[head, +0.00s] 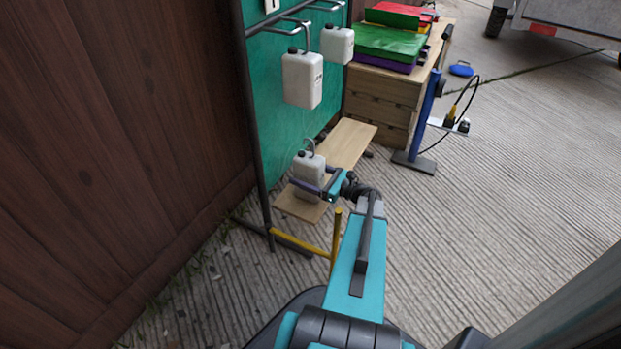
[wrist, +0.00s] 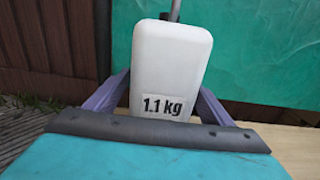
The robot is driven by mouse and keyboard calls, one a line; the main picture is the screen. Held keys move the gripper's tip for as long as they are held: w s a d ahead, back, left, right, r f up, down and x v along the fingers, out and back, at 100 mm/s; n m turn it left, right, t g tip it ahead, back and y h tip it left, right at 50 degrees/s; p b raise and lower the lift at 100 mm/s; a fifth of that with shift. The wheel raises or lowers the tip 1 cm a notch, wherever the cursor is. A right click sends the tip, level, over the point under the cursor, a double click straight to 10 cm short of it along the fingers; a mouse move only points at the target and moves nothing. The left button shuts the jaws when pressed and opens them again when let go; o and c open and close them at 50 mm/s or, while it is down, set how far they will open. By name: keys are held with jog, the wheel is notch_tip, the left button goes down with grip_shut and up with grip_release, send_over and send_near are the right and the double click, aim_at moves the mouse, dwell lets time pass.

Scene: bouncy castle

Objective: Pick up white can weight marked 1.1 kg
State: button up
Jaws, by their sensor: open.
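The white can weight (wrist: 172,62) shows in the wrist view with a label reading 1.1 kg. It stands upright between the two purple fingers of my gripper (wrist: 165,95), one on each side. The jaws are open, and I cannot tell whether either finger touches the can. In the head view the same can (head: 309,168) stands on a low wooden board, with a hook or handle above its top. My gripper (head: 308,187) reaches it from the right, and its fingers hide part of the can's lower body.
Two more white cans (head: 302,80) (head: 337,44) hang on hooks from a green panel (head: 275,130). The low wooden board (head: 345,145) runs below. A wooden crate (head: 380,95) with folded coloured covers stands behind. A yellow bar (head: 300,241) and dark frame post (head: 252,120) are close to my arm.

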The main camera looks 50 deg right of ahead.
jog(key=shift+b+x, duration=0.5)
jog(key=shift+x, duration=0.95)
grip_shut()
jog(key=shift+d+r, duration=0.1)
